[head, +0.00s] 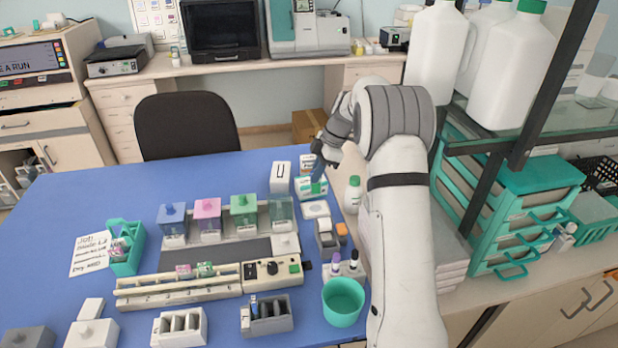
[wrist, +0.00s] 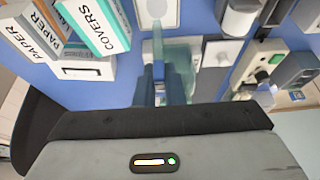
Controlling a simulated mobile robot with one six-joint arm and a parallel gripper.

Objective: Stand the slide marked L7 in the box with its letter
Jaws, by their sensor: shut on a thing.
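My gripper (head: 318,172) is at the far right part of the blue table, above the small cartons. In the wrist view my gripper (wrist: 160,88) has its fingers close together on a thin, pale green glassy slide (wrist: 158,48), seen nearly edge-on. Its mark cannot be read. A white slotted box (head: 180,328) and a dark grey slotted box (head: 283,322) stand at the table's front edge. The grey one has something blue in it. No letter on either box is readable. A teal rack (head: 126,262) with slides stands at the left.
Staining jars with coloured lids (head: 208,213) stand mid-table behind a long cream tray (head: 180,290). A teal cup (head: 343,302) and small bottles (head: 353,262) stand at the right. Cartons marked COVERS (wrist: 95,25) and PAPER (wrist: 38,30) are close to my gripper. The table's back left is clear.

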